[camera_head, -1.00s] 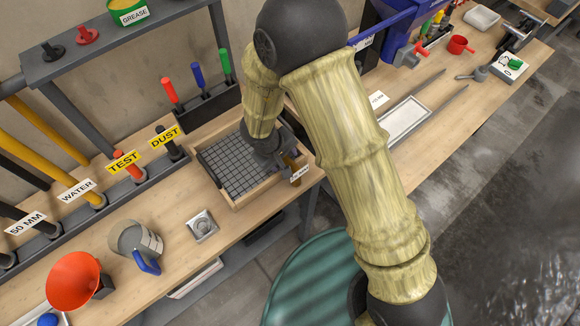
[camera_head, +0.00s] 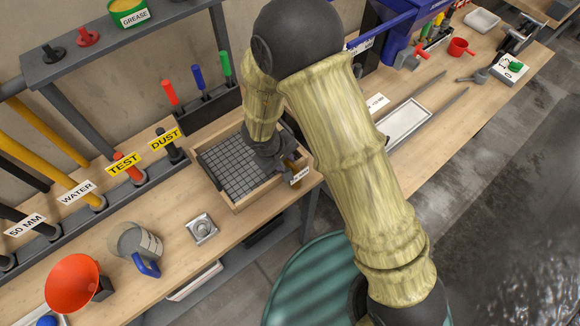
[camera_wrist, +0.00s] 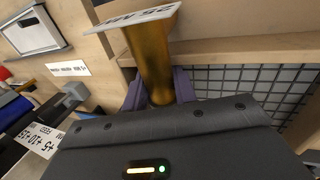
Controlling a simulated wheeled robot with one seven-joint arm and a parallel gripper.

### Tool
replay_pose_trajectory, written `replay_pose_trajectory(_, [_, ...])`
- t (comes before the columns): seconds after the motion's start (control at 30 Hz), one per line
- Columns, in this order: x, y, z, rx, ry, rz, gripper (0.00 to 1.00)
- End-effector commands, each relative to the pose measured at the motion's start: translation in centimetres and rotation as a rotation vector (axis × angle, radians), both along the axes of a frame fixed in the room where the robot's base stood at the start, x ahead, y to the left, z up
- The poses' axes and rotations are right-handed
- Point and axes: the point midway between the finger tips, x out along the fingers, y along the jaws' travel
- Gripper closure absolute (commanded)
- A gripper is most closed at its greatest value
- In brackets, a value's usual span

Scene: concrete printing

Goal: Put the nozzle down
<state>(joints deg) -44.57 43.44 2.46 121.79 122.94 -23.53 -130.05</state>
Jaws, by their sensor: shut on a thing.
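The nozzle (camera_wrist: 153,62) is a brass-coloured tube with a white label plate at its end. My gripper (camera_wrist: 160,90) is shut around it in the wrist view. In the head view the nozzle (camera_head: 291,168) and its tag show at the right end of a wooden tray (camera_head: 240,206) with a dark grid floor. My gripper (camera_head: 276,158) is over that end of the tray. The wrist view shows the tray's wooden edge (camera_wrist: 235,48) and the grid just beyond the nozzle. I cannot tell whether the nozzle touches the tray.
A small metal square piece (camera_head: 202,228), a grey jug with a blue handle (camera_head: 137,245) and an orange funnel (camera_head: 73,282) stand left of the tray. A rack with coloured handles (camera_head: 205,108) is behind it. A white panel (camera_head: 405,122) lies to the right.

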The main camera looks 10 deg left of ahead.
Motion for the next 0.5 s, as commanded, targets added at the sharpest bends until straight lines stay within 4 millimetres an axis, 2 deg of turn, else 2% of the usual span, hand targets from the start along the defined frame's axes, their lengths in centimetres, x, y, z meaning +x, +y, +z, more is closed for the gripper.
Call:
replay_pose_trajectory(0.27, [0.0, 0.1, 0.7, 0.002, 0.001, 0.000, 1.00])
replay_pose_trajectory(0.5, [0.1, 0.0, 4.5, 0.004, -0.002, -0.004, 1.00])
